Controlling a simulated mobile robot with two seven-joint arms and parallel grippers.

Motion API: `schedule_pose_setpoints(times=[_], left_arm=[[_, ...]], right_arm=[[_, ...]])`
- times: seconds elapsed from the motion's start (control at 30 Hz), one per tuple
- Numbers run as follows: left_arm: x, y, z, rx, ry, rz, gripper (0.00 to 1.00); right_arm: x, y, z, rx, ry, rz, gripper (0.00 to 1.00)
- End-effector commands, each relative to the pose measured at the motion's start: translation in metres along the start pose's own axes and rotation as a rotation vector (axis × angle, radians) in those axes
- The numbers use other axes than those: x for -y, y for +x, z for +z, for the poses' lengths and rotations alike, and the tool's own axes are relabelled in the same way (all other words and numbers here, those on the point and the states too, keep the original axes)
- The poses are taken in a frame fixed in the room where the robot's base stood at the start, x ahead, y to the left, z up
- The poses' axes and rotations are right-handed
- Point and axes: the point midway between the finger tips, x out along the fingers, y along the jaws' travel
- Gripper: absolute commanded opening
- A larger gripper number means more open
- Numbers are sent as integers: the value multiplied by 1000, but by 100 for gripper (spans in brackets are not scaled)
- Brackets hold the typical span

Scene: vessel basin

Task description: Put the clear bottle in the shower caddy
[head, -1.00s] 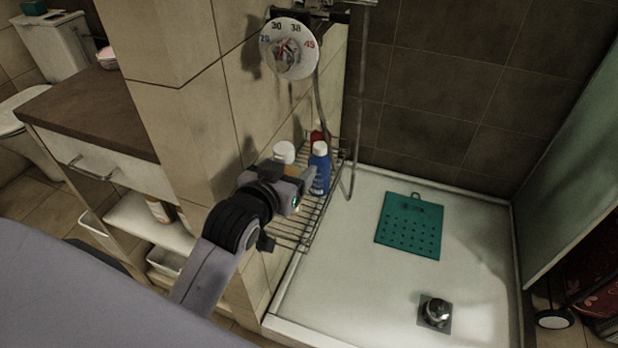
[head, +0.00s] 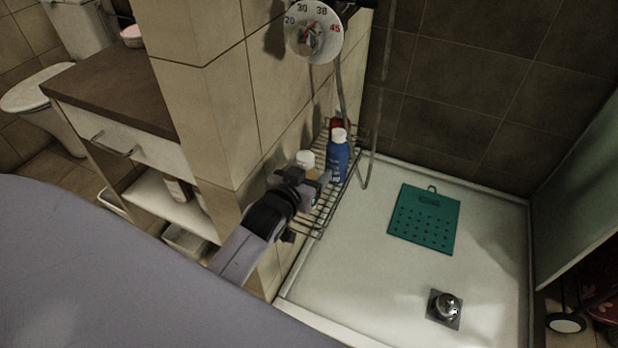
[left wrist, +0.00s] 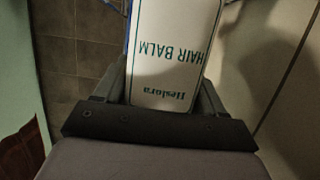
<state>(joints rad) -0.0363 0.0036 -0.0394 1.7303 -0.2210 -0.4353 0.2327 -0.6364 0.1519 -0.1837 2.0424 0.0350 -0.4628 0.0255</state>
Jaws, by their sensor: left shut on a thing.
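The clear bottle, with a white cap (head: 305,158), shows just behind my left gripper (head: 316,190) in the head view; most of its body is hidden by the gripper. In the left wrist view my left gripper (left wrist: 165,95) is shut on it, one finger on each side of its white label (left wrist: 168,55), which reads "HAIR BALM" upside down. The shower caddy (head: 325,210) is a wire rack on the tiled wall. The bottle is at the caddy's near part in the picture; I cannot tell whether it touches the wires. My right gripper is not in view.
A blue bottle (head: 337,160) and a red bottle (head: 341,123) stand at the caddy's far end. A teal mat (head: 424,218) and a drain (head: 445,308) are on the shower tray (head: 370,270).

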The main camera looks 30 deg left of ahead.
Motion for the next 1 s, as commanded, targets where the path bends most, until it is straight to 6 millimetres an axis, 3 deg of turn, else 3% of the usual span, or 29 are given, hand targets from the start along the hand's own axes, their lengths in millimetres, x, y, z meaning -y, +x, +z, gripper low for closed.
schedule_pose_setpoints(times=[0.07, 0.4, 0.43, 0.5, 0.87, 1.0], left_arm=[[0, 3, 8, -3, -1, 1, 31], [0, 3, 10, -3, -1, 1, 31], [0, 3, 10, -1, -1, 1, 76], [0, 3, 10, -1, -1, 1, 95], [0, 2, 5, -3, 0, 1, 95], [-1, -12, 7, 0, -1, 1, 95]], right_arm=[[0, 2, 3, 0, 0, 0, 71], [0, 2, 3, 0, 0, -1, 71], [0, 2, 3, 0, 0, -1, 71], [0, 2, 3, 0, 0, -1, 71], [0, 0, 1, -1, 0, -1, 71], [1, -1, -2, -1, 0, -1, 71]])
